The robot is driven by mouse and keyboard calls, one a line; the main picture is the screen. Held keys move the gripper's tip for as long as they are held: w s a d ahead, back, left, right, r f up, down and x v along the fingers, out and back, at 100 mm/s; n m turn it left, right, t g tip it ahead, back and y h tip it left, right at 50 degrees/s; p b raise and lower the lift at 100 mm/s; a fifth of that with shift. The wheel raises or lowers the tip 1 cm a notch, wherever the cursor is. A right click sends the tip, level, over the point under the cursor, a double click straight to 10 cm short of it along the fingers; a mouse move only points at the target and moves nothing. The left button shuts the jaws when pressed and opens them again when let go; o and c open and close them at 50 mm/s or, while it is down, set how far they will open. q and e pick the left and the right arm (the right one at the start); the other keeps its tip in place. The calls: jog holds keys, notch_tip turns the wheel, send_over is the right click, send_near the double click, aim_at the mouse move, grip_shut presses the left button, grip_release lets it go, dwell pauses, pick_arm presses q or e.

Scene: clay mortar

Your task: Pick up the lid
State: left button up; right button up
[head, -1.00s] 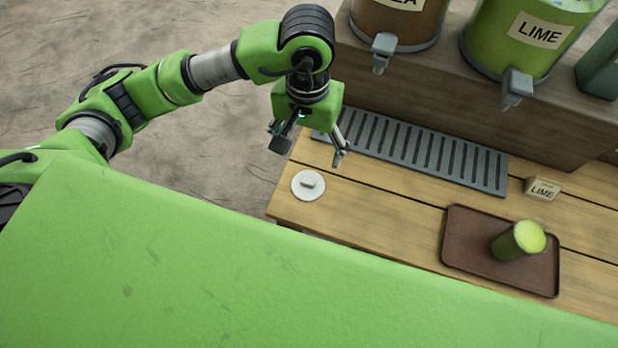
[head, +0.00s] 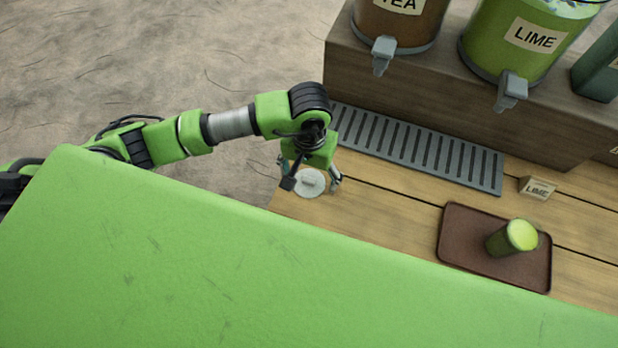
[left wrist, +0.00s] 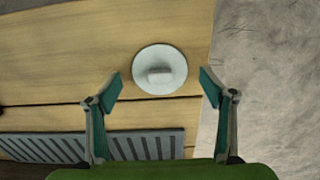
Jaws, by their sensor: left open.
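The lid (head: 311,184) is a round, pale grey disc with a small raised handle. It lies flat on the wooden table near its left end. In the left wrist view the lid (left wrist: 160,82) is just beyond the fingertips, centred between them. My left gripper (head: 312,180) is open and empty over the lid in the head view, one finger to each side of it. The open fingers also show in the left wrist view (left wrist: 160,82). I cannot tell how high the fingertips are above the table. My right gripper is not in view.
A slatted drip grate (head: 415,150) lies beside the lid, below the tea dispenser (head: 400,25) and lime dispenser (head: 515,50). A brown tray (head: 460,255) holds a green cup (head: 512,238). The table's left edge is close to the lid.

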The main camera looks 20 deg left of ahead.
pick_arm(q)
jog(key=c, duration=0.8)
